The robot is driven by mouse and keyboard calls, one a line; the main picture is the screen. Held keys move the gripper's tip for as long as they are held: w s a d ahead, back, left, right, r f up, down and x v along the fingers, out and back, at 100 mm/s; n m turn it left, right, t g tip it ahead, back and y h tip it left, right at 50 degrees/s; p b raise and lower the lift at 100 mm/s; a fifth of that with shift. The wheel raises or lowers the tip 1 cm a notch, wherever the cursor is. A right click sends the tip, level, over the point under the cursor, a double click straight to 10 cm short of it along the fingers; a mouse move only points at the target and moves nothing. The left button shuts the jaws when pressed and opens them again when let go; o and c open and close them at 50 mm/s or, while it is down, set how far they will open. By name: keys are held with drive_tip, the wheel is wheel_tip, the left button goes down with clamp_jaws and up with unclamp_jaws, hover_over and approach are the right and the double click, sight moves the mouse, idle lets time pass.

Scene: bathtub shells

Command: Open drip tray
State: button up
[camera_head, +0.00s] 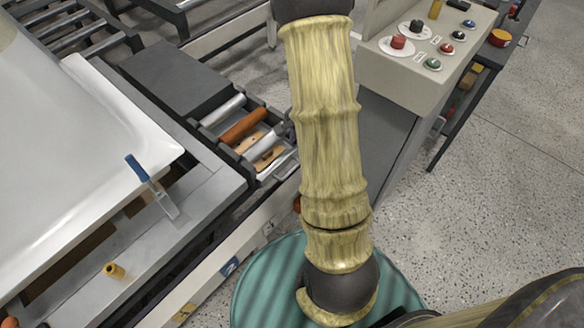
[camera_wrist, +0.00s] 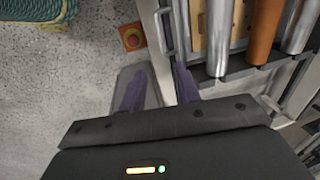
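The drip tray appears to be the shallow tray (camera_head: 265,155) with a tan bottom under the rollers, left of my arm in the head view. Its tan part shows between the rollers in the wrist view (camera_wrist: 197,28). A grey bar handle (camera_wrist: 165,32) runs along the tray's front edge. My gripper (camera_wrist: 158,68) has its two purple fingers spread apart with nothing between them. The handle lies just beyond the fingertips, closer to the right finger; I cannot tell whether they touch.
Silver and orange rollers (camera_head: 243,126) lie over the tray. A control panel (camera_head: 425,45) stands at the back right. A white tub shell (camera_head: 75,150) and a blue-handled scraper (camera_head: 150,185) are at left. Speckled floor is clear at right.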

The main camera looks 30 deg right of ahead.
sight(291, 171)
drive_tip(key=w+f+b, duration=0.1)
drive_tip(key=f+b, duration=0.1)
drive_tip(key=f, duration=0.3)
drive_tip(key=w+f+b, duration=0.1)
drive_tip(key=f+b, duration=0.1)
drive_tip(key=f, duration=0.4)
drive_tip(key=w+a+f+b, duration=0.1)
drive_tip(key=f+b, duration=0.2)
drive_tip(key=f, duration=0.2)
drive_tip(key=shift+a+f, duration=0.1)
drive_tip(key=shift+f, duration=0.2)
drive_tip(key=shift+s, duration=0.1)
clamp_jaws()
